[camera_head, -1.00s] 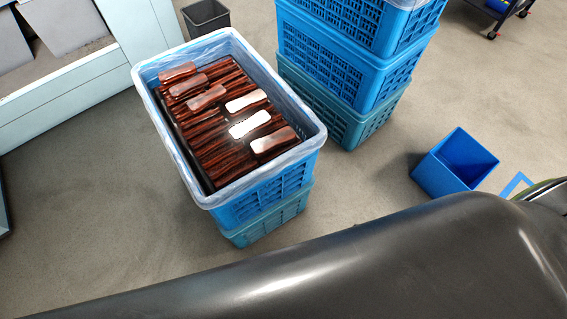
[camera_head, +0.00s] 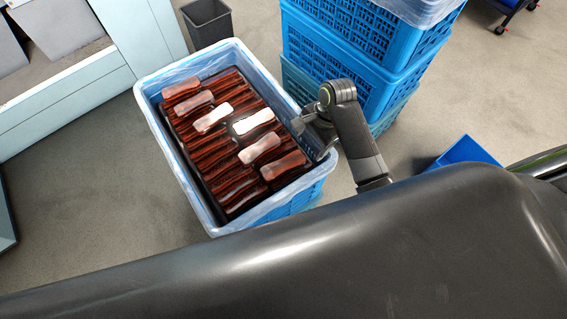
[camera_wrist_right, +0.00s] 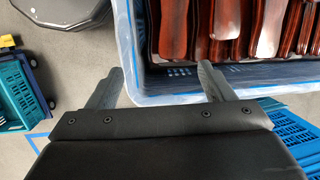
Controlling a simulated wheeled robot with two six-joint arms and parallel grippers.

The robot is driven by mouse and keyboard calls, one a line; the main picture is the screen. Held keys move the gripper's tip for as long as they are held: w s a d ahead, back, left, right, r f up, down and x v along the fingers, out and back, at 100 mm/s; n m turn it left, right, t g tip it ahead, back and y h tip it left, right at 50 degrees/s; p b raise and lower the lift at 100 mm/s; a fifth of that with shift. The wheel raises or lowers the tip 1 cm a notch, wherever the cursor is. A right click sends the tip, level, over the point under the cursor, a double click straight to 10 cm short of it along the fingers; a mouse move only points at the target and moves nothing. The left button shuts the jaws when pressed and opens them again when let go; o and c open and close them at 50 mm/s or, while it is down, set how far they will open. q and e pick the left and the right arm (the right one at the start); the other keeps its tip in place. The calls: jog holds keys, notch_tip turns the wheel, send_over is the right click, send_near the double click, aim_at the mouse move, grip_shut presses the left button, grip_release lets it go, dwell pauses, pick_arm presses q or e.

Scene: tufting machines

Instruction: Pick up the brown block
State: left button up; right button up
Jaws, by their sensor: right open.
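Several glossy reddish-brown blocks (camera_head: 285,165) lie on top of rows of similar brown blocks in a blue crate (camera_head: 150,98) lined with clear plastic. Two of the top blocks shine almost white (camera_head: 253,121). Which one the task means I cannot tell. My right gripper (camera_head: 314,138) is at the crate's right rim. In the right wrist view its two fingers (camera_wrist_right: 160,86) are spread apart and empty, near the lined rim, with brown blocks (camera_wrist_right: 222,35) beyond them. My left gripper is not in view.
A stack of blue crates (camera_head: 345,40) stands behind my right arm. A blue bin (camera_head: 465,151) is on the floor at the right. A dark grey bin (camera_head: 208,22) stands behind the crate. Open floor lies left of the crate.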

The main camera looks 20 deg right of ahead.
notch_tip(320, 180, up, 3)
jog(key=w+a+m, duration=0.2)
send_over(284, 164)
jog(key=d, duration=0.2)
jog(key=shift+g+y, duration=0.3)
jog(key=shift+g, duration=0.1)
notch_tip(284, 164, down, 11)
jog(key=shift+r, duration=0.1)
jog(key=shift+a+x, duration=0.2)
jog(key=shift+x, duration=2.5)
jog(key=shift+w, duration=0.2)
jog(key=c, duration=1.1)
